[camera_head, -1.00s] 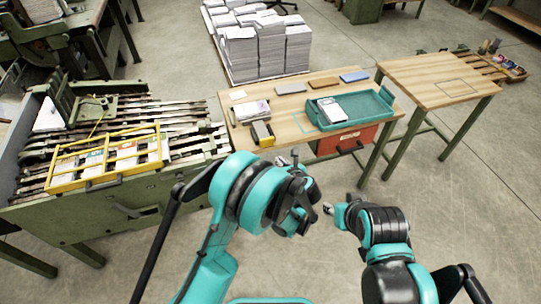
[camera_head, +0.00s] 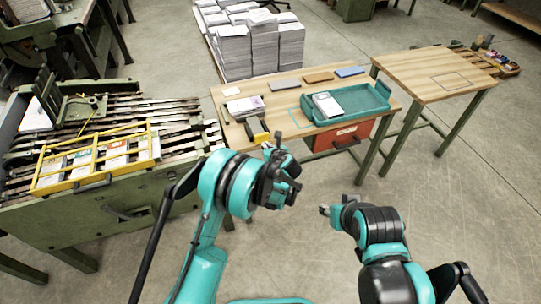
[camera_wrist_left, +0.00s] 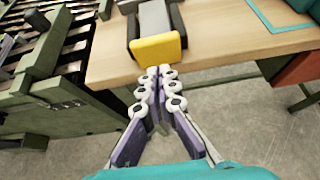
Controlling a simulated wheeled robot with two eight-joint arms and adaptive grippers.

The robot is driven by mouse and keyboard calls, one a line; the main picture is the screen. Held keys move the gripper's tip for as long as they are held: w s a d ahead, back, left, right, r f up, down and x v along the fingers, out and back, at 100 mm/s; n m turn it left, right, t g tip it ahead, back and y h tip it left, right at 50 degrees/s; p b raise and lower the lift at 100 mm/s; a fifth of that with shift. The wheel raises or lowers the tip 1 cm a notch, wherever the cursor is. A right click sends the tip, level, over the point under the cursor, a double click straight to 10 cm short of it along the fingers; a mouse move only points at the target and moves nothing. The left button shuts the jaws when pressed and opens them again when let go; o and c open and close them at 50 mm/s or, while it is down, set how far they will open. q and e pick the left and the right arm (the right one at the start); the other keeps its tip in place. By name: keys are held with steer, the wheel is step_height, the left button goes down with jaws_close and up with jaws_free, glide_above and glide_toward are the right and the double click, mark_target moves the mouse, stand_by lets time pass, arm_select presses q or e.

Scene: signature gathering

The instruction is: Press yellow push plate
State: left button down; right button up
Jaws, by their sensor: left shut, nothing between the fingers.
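The yellow push plate (camera_wrist_left: 158,50) is the front face of a small grey-and-black device at the front edge of the wooden table. In the head view the yellow plate (camera_head: 264,138) shows just beyond my left gripper (camera_head: 273,149). In the left wrist view my left gripper (camera_wrist_left: 159,72) is shut and empty, its tips pointing at the lower part of the plate; whether they touch it I cannot tell. My right gripper (camera_head: 326,210) is over the floor, away from the table; its fingers are too small to judge.
On the wooden table (camera_head: 290,96) are a teal tray (camera_head: 372,112) with a paper stack, and several coloured blocks at the back. A red drawer (camera_head: 345,136) hangs below. A green machine with a yellow frame (camera_head: 150,140) stands left. A second table (camera_head: 425,68) stands right.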

mark_target(262, 136)
arm_select(q)
steer(key=shift+w+a, duration=0.2)
steer(key=shift+w, duration=0.35)
steer(key=shift+w+a, duration=0.15)
steer(key=shift+w, duration=0.35)
steer(key=w, duration=0.1)
steer(key=w+a, duration=0.1)
steer(key=w, duration=0.1)
steer(key=shift+w+a, duration=0.15)
steer(key=shift+w, duration=0.15)
steer(key=shift+r, duration=0.25)
